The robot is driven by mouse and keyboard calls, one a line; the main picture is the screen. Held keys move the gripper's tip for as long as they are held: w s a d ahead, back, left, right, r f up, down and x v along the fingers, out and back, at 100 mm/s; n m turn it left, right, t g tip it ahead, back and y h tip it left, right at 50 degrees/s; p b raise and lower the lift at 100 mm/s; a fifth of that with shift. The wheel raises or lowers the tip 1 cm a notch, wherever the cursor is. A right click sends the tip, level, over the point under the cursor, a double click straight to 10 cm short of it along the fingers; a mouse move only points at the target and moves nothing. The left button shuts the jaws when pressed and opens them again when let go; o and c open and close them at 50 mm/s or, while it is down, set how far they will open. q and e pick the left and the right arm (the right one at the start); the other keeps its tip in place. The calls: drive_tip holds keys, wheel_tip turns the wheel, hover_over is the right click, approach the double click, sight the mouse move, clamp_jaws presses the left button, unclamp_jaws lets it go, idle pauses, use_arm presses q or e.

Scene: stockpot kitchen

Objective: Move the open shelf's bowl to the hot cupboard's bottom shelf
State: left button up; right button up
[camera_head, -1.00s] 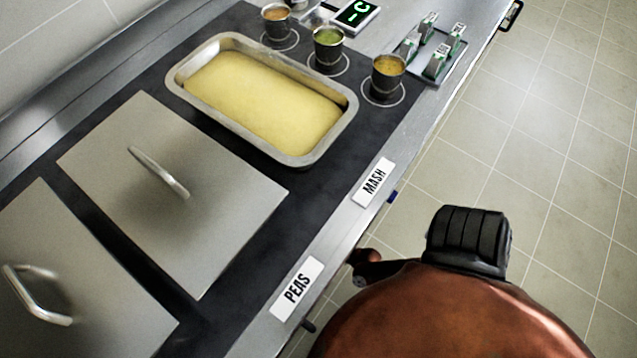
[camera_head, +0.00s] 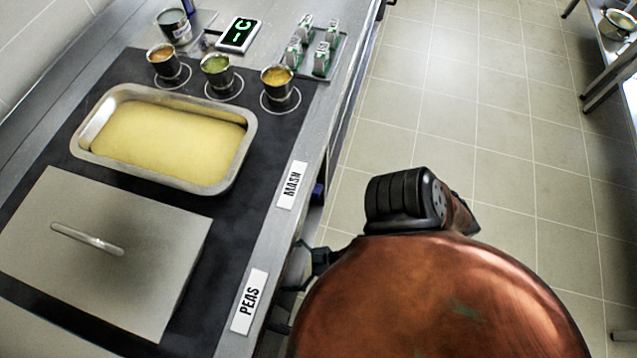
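A round metal bowl or pan (camera_head: 617,25), cut off by the picture's edge, sits on a metal rack or shelf (camera_head: 622,62) at the upper right. I cannot tell for sure that it is the open shelf's bowl. The steel counter (camera_head: 272,222) with MASH and PEAS labels fills the left. Its front face is seen too steeply to show any bottom shelf. Neither of my grippers can be made out. A copper-coloured dome with a black ridged part at the bottom middle appears to be my own body.
On the counter are a pan of yellow mash (camera_head: 235,165), a lidded pan (camera_head: 100,255), several small pots (camera_head: 277,88), a lit display (camera_head: 240,35) and a tray of small cartons (camera_head: 345,50). Open tiled floor (camera_head: 430,110) lies between counter and rack.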

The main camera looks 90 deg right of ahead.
drive_tip(key=a+g, duration=0.1)
drive_tip(key=a, duration=0.1)
drive_tip(key=s+a+g+y, duration=0.1)
drive_tip(key=s+a, duration=0.1)
drive_tip(key=a, duration=0.1)
drive_tip(key=shift+a+r+n+g+y, duration=0.3)
drive_tip(key=shift+r+g+y, duration=0.1)
drive_tip(key=s+d+r+g, duration=0.1)
drive_tip(key=s+r+g, duration=0.3)
drive_tip(key=s+g, duration=0.3)
drive_tip(key=s, duration=0.4)
drive_tip(key=shift+s+r+h, duration=0.2)
drive_tip(key=shift+s+h, duration=0.05)
drive_tip(key=shift+h, duration=0.15)
drive_tip(key=shift+d, duration=0.1)
drive_tip(key=shift+c, duration=0.3)
